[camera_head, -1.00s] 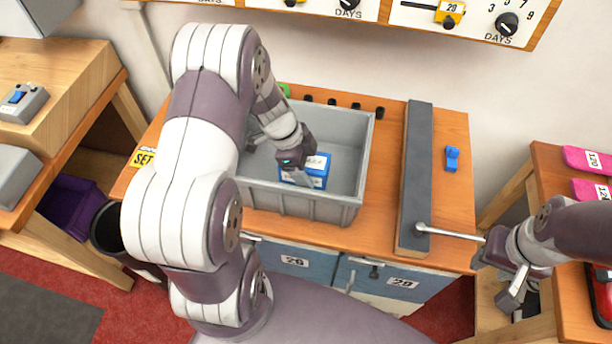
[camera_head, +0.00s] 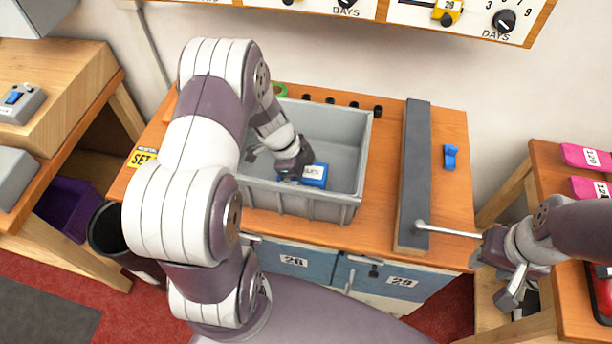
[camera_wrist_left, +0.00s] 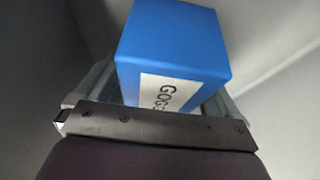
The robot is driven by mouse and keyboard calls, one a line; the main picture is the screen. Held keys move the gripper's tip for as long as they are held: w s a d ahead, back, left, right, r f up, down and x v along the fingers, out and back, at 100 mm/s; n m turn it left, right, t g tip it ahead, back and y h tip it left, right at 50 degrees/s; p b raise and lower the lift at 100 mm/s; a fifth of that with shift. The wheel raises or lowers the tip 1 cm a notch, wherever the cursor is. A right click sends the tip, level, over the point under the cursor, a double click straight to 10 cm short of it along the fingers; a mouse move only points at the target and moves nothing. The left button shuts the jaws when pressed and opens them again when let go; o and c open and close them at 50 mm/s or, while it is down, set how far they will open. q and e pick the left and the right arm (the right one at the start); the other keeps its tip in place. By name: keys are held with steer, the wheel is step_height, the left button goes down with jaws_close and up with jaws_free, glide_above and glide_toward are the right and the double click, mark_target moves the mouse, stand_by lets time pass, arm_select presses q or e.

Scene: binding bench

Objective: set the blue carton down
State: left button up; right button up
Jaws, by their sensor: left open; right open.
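The blue carton (camera_head: 314,175) with a white label sits inside the grey bin (camera_head: 290,203), low near its front wall. It also shows in the left wrist view (camera_wrist_left: 175,45), where it lies between my left gripper's two fingers. My left gripper (camera_head: 284,168) reaches down into the bin and is open around the carton. It hides part of the carton in the head view. Whether a finger still touches the carton I cannot tell. My right gripper (camera_head: 497,272) is open and holds no carton, off the bench's right side.
A long dark bar (camera_head: 415,165) lies right of the bin. A silver rod (camera_head: 450,232) with a round end runs from it towards my right gripper. A small blue object (camera_head: 450,157) lies on the bench's right. A green ring (camera_head: 280,90) is behind the bin.

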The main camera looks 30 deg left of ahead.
arm_select(q)
steer(key=p+v, duration=0.1)
steer(key=v, duration=1)
steer(key=shift+a+r, duration=0.1)
steer(key=shift+a, duration=0.05)
steer(key=w+d+r+n+t+y, duration=0.25)
steer(key=w+r+n+t, duration=0.3)
steer(key=w, duration=0.35)
steer(key=s+d+n+g+y, duration=0.1)
steer(key=s+n, duration=0.3)
steer(key=s, duration=0.5)
steer(key=s+d+f+n+g, duration=0.1)
steer(key=s+d+n+g, duration=0.3)
steer(key=s, duration=0.5)
steer(key=shift+d+f+n+y, duration=0.25)
steer(key=shift+f+n+y, duration=0.1)
steer(key=shift+n, duration=0.4)
steer(key=shift+s, duration=0.15)
